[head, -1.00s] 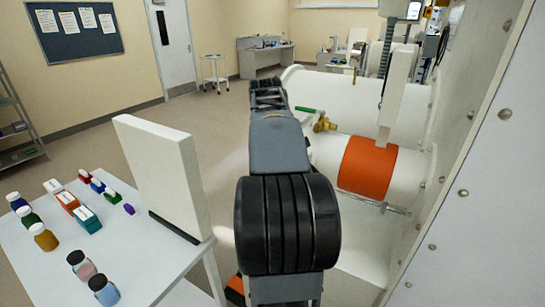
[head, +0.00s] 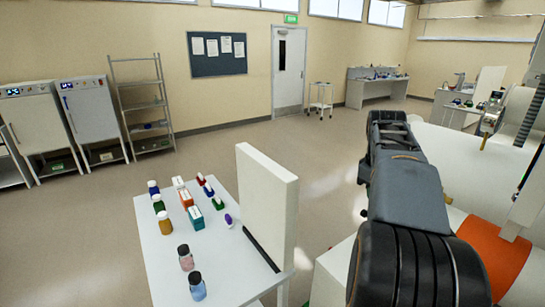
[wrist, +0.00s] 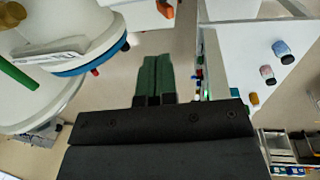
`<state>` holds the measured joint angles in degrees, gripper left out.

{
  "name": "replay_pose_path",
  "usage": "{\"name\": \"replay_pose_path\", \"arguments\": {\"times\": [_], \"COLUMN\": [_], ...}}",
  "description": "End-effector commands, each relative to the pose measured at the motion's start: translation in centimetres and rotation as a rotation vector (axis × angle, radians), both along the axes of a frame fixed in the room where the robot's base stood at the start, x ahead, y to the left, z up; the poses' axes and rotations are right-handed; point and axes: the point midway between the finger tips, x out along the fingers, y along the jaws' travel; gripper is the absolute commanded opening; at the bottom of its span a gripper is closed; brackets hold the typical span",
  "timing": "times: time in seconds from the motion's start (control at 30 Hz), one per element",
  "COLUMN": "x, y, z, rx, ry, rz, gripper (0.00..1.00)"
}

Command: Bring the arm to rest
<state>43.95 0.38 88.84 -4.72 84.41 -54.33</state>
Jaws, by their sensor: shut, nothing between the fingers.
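My gripper (wrist: 156,78) shows in the wrist view as two dark green fingers side by side, shut and with nothing between them. It points out over the bare floor, between the glovebox side on the left and the white table on the right. In the head view my arm reaches forward on the right, over the glovebox side. I cannot make out the fingers there.
The white table (head: 168,272) carries several bottles, small boxes and an upright white panel (head: 264,205). An orange band (head: 492,255) on the white glovebox port lies close right of my arm. Open floor (head: 250,140) stretches ahead.

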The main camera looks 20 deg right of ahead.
Motion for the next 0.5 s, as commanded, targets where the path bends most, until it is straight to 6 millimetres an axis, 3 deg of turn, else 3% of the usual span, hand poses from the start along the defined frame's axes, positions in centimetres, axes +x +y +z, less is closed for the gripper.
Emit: {"name": "replay_pose_path", "arguments": {"times": [0.23,0.37,0.47,0.5], "x": [0.4,0.6,1.0,1.3], "y": [-0.3,-0.1,3.4,5.4], "z": [0.0,-3.1,-5.7,-6.6], "rx": [-0.014,-0.006,0.006,0.012], "ry": [-0.034,-0.086,-0.155,-0.187], "rz": [-0.092,-0.293,-0.424,-0.455], "gripper": [0.00,0.00,0.00,0.00]}}
